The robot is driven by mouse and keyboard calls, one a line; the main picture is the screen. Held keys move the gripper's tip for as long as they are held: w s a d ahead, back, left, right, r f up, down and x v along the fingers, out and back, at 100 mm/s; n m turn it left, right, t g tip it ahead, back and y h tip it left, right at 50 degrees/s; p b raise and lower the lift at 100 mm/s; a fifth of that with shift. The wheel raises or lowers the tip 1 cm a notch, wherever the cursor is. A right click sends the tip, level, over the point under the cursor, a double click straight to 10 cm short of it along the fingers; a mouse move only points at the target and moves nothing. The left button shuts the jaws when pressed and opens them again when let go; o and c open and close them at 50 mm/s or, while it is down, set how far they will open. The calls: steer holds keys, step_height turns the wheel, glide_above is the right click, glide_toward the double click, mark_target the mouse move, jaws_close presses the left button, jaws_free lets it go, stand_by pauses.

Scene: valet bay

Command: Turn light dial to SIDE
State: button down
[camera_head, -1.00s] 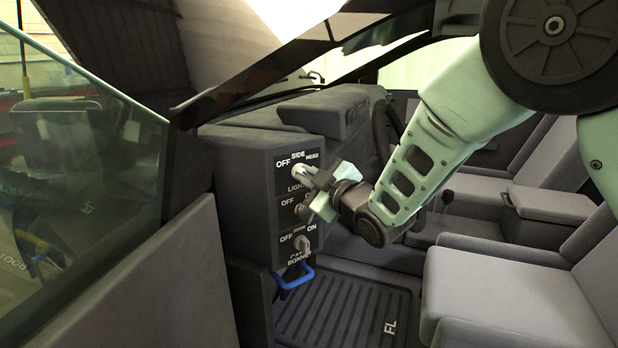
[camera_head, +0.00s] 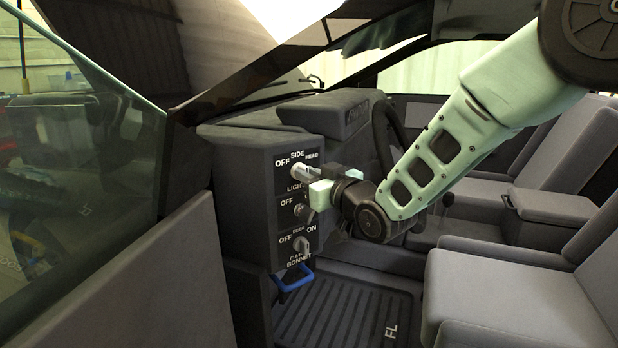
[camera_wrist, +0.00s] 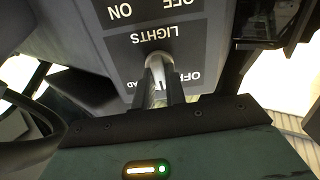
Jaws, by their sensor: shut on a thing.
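The light dial (camera_head: 299,170) is the top knob on the dark control panel (camera_head: 284,218), under the labels OFF, SIDE and HEAD. My gripper (camera_head: 309,175) is shut on it, reaching in from the right. In the wrist view the panel is upside down, and the dial (camera_wrist: 156,64) sits between the two dark fingers (camera_wrist: 160,92). The LIGHTS label is readable there. The fingers partly cover the OFF and HEAD labels and hide SIDE. I cannot tell exactly which label the dial points at.
Below are a second knob (camera_head: 302,210), partly covered by my gripper, and a third knob (camera_head: 301,244) marked OFF, DOOR and ON. A blue bonnet handle (camera_head: 293,279) hangs at the panel's foot. The steering wheel (camera_head: 386,130) is behind my wrist, and seats stand at the right.

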steer(key=shift+m, duration=0.3)
stand_by(0.4)
steer(key=c, duration=1.4)
jaws_free()
steer(key=shift+c, duration=0.2)
steer(key=shift+s+d, duration=0.1)
steer(key=v, duration=1.7)
steer(key=shift+p, duration=0.45)
steer(key=shift+s+f, duration=0.1)
steer(key=shift+f, duration=0.05)
